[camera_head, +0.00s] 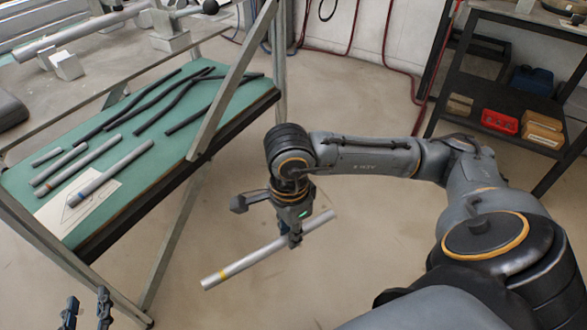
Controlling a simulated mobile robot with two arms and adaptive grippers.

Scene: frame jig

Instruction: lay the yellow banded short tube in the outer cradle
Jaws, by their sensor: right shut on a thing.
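My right gripper (292,240) is shut on a grey tube with a yellow band (243,262) near its lower left end. It holds the tube slanted, over the floor, to the right of the green-topped table (225,112). My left gripper (87,310) shows only as two separated fingers at the bottom left edge, with nothing visible between them. Pale support blocks (170,42) stand at the top left beyond the table, by a long grey tube (85,32). I cannot tell which of them is the outer cradle.
A slanted metal post (235,75) crosses the table's right side. A dark shelf with a red bin (500,121) stands at right.

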